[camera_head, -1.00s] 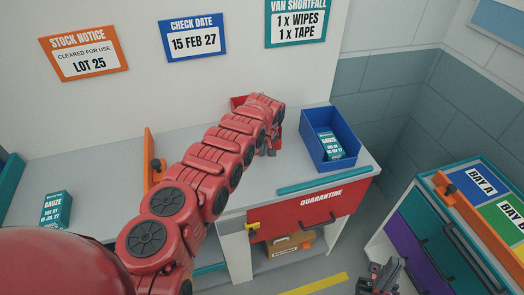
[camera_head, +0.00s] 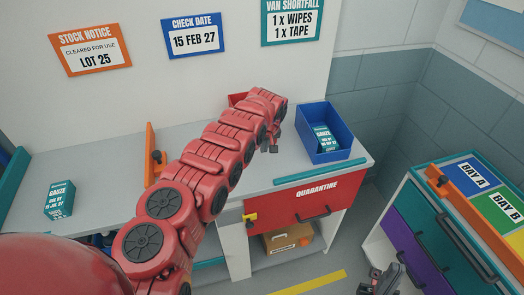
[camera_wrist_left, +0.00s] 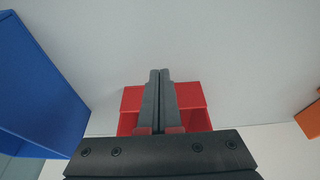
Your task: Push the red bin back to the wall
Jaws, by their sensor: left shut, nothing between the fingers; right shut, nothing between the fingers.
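The red bin (camera_head: 237,99) stands on the counter against or close to the back wall, mostly hidden behind my left arm in the head view. In the left wrist view the red bin (camera_wrist_left: 190,97) shows behind and on both sides of my shut fingers. My left gripper (camera_head: 269,148) is shut and empty, pointing down at the counter in front of the bin; it also shows in the left wrist view (camera_wrist_left: 160,75). I cannot tell whether the fingers touch the bin. My right gripper (camera_head: 385,278) is shut and empty, low at the bottom edge, away from the counter.
A blue bin (camera_head: 343,133) holding a teal box (camera_head: 325,138) stands right of the red bin. An orange divider (camera_head: 150,155) is to the left, with a gauze box (camera_head: 60,199) beyond it. A teal strip (camera_head: 320,171) edges the counter above the red quarantine drawer (camera_head: 290,205).

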